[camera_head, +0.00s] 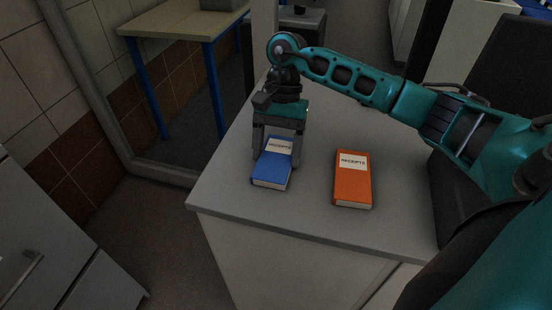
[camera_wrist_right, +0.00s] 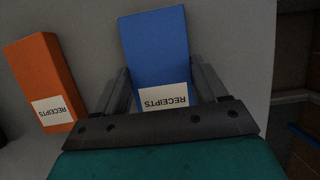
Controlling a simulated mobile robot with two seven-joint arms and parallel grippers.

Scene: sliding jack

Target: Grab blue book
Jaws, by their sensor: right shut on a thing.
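The blue book (camera_head: 271,172), with a white "RECEIPTS" label, lies on the grey counter (camera_head: 235,190) in the head view. My right gripper (camera_head: 275,150) is over its far end, with one finger on each side, shut on the book. In the right wrist view the blue book (camera_wrist_right: 160,50) runs away from between the two fingers (camera_wrist_right: 165,88). Whether the book is lifted off the counter I cannot tell. My left gripper is not in view.
An orange book (camera_head: 352,180) lies on the counter to the right of the blue one, apart from it; it also shows in the right wrist view (camera_wrist_right: 40,75). The counter's front edge is close to both books. A table with blue legs (camera_head: 185,22) stands at the back left.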

